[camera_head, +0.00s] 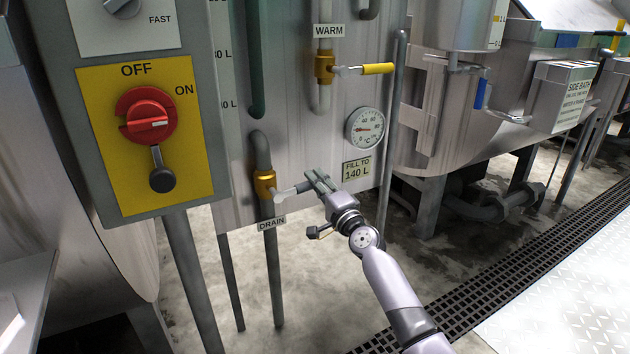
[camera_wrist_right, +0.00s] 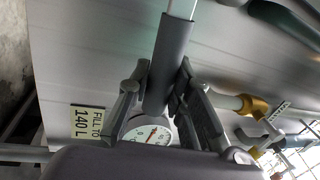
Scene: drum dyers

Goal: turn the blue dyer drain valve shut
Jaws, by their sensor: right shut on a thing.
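The drain valve (camera_head: 264,184) is a brass body on a vertical pipe at the front of the steel dyer, above the "DRAIN" label (camera_head: 271,223). Its lever (camera_head: 287,192) points right, roughly level and across the pipe. My right gripper (camera_head: 319,181) is at the lever's outer end, shut on its grey sleeve. In the right wrist view the sleeve (camera_wrist_right: 170,60) lies between the two fingers (camera_wrist_right: 160,92). The fingers hide part of the sleeve in the head view. My left gripper is not in view.
The warm valve (camera_head: 325,68) with a yellow handle is above, and a dial gauge (camera_head: 365,127) is right of the drain valve. A control box (camera_head: 146,128) with a red switch stands close on the left. A vertical pipe (camera_head: 390,140) runs right of the gripper.

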